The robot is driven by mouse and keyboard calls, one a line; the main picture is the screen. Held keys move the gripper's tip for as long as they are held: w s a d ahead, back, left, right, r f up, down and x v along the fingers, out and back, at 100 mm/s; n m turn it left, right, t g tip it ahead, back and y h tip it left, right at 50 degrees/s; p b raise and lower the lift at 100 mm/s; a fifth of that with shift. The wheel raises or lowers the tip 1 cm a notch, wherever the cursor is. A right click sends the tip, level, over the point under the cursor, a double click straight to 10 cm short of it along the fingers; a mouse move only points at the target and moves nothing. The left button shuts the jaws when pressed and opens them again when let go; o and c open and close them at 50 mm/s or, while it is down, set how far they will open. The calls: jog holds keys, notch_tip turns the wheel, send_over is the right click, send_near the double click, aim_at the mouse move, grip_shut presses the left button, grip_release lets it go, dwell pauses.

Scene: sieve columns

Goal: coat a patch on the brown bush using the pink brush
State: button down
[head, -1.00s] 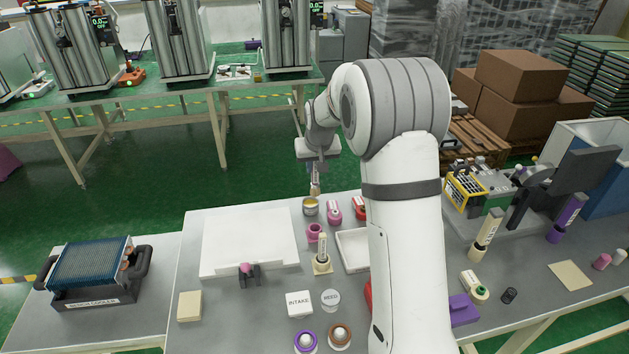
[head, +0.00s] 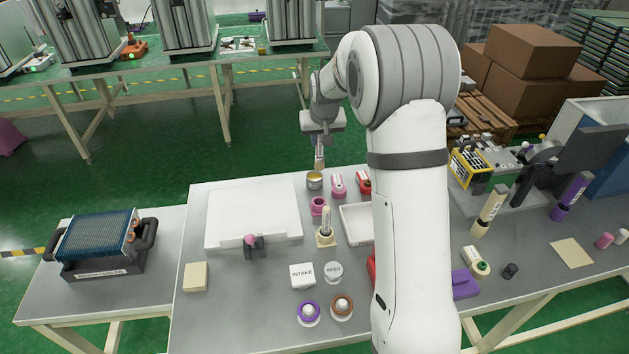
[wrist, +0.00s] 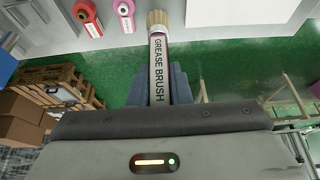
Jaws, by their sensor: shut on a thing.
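My gripper (head: 321,140) is shut on a brush (wrist: 157,70) whose side reads "GREASE BRUSH". A brown ring-shaped piece with a pale centre (head: 342,307), likely the brown bush, stands at the table's front. A similar purple one (head: 308,313) is left of it.
A white board (head: 253,215) fills the left.

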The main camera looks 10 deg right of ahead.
dwell(0.4)
jog(key=w+f+b, duration=0.1)
jog(key=w+f, duration=1.1)
jog(key=f, duration=0.2)
jog(key=shift+d, duration=0.35)
jog(key=shift+f+b, duration=0.7)
jog(key=shift+b, duration=0.1)
dwell(2.5)
jog(key=shift+r, duration=0.1)
notch_tip(320, 180, up, 7)
jog(key=p, duration=0.2)
dwell(0.5)
dwell(0.4)
